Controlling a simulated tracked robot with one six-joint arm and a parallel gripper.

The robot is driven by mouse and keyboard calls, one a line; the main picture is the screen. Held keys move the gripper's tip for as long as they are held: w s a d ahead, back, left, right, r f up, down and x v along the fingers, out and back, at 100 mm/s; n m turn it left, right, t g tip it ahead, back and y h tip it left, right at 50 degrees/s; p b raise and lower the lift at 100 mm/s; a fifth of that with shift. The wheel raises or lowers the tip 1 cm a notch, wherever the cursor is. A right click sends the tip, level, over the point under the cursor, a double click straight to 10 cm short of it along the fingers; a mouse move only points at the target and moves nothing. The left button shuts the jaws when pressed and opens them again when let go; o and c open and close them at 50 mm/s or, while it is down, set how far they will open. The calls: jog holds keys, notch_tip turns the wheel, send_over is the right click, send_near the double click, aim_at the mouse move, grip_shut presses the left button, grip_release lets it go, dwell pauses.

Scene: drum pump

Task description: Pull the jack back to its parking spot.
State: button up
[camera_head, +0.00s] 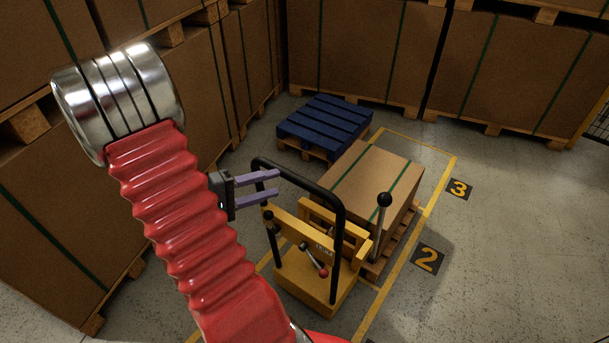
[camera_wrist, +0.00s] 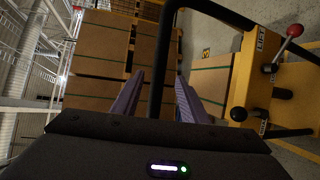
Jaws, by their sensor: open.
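The jack (camera_head: 320,279) is yellow with a black hoop handle (camera_head: 320,190) and stands on the floor in the lower middle of the head view. A red-knobbed lever sits on its panel, and the jack also shows at the right of the wrist view (camera_wrist: 249,75). My gripper (camera_head: 277,184) is open, its two purple fingers at the left side of the hoop. In the wrist view the black bar runs up between the fingers (camera_wrist: 158,100). Whether they touch it is unclear. I cannot tell which floor area is the parking spot.
A strapped carton (camera_head: 365,182) on a wooden pallet stands directly beyond the jack. A blue pallet (camera_head: 324,127) lies behind, left of it. Tall cartons line the left and back. Yellow floor lines and the markers 3 (camera_head: 459,189) and 2 (camera_head: 427,260) border open floor at right.

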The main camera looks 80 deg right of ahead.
jog(key=x, duration=1.1)
jog(key=shift+s+d+f, duration=0.15)
jog(key=shift+s+d, duration=0.05)
grip_shut()
dwell(0.4)
